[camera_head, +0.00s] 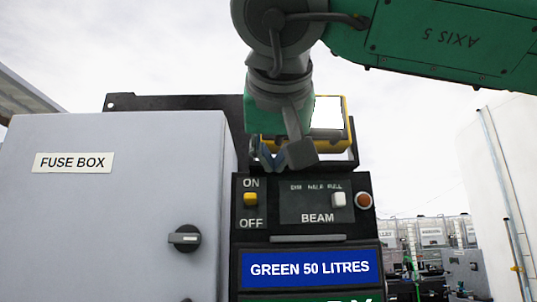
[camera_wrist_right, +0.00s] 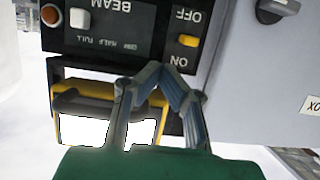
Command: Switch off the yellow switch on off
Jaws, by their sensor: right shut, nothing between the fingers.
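The yellow switch (camera_head: 250,199) sits on a black panel between the words ON above and OFF below, a little nearer ON. It also shows in the right wrist view (camera_wrist_right: 188,40), where the panel is upside down. My right gripper (camera_head: 277,158) hangs from above, just over the panel's top edge, above and slightly right of the switch. In the right wrist view its grey-blue fingers (camera_wrist_right: 160,74) are shut and empty, apart from the switch in the picture. Whether they touch the panel cannot be told. My left gripper is in neither view.
A white BEAM slider (camera_head: 339,199) and an orange round button (camera_head: 364,201) are right of the switch. A yellow-framed lamp (camera_head: 346,126) stands behind my gripper. The grey fuse box (camera_head: 130,200), with a black knob (camera_head: 184,238), borders the panel on the left.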

